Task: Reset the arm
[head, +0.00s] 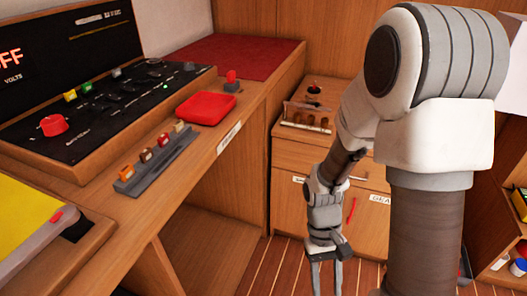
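My arm comes up at the right of the head view and bends down to my gripper (326,278). The gripper hangs low over the floor, in front of the wooden drawer cabinet (290,157). Its two fingers point down and stand apart with nothing seen between them. The very tips are close to the bottom edge of the picture.
A wooden desk (206,166) with a black control panel (110,100) fills the left. On it are a red tray (206,108) and a grey rack (155,163) of small blocks. Open shelving (489,262) stands at right. Striped floor (278,262) shows below.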

